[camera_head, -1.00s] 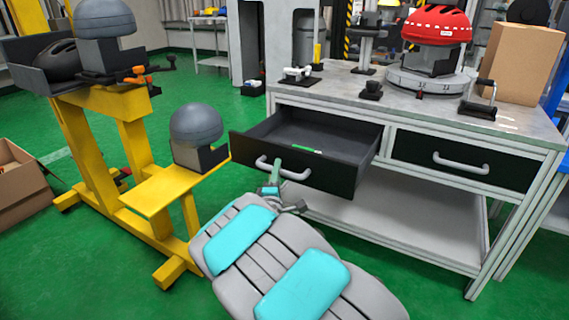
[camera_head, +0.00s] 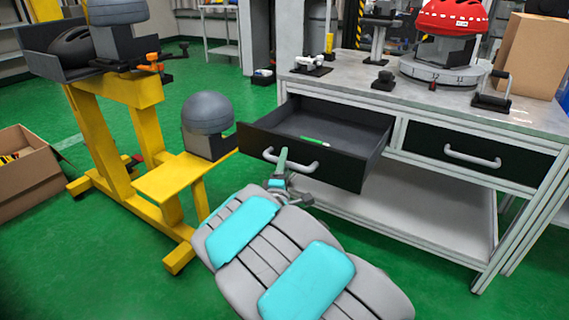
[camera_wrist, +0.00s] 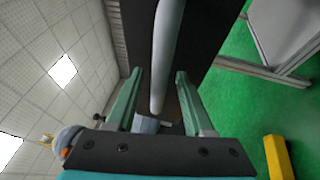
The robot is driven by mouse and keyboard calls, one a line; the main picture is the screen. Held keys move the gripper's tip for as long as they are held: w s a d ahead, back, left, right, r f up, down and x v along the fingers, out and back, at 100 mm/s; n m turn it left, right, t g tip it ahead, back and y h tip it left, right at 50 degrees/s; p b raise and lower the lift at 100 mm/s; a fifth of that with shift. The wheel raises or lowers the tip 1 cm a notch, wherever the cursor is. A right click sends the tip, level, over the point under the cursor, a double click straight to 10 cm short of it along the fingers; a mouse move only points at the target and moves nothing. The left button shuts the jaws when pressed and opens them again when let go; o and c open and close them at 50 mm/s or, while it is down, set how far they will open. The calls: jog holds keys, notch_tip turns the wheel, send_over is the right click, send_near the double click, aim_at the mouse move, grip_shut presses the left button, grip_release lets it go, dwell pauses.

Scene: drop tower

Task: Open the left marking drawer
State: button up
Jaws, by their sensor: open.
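The left drawer (camera_head: 330,158) of the grey workbench is pulled out, with its black front facing me and a light handle (camera_head: 304,167) across it. A green marker (camera_head: 314,140) lies inside on the dark drawer floor. My gripper (camera_head: 278,162) is at the drawer front, by the left part of the handle. In the wrist view my gripper (camera_wrist: 158,90) is open, with its two green fingers on either side of the handle (camera_wrist: 165,60). I cannot tell whether either finger touches the handle.
The right drawer (camera_head: 480,148) is shut. A red helmet (camera_head: 455,17) sits on a round stand on the bench top. A yellow frame (camera_head: 120,130) with a grey headform (camera_head: 203,112) on its step stands left of the open drawer. A cardboard box (camera_head: 28,170) lies further left on the green floor.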

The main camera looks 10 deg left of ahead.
jog(key=s+f, duration=0.1)
jog(key=s, duration=0.6)
jog(key=shift+s+d+f, duration=0.15)
jog(key=shift+s+d, duration=0.05)
jog(key=shift+s, duration=0.15)
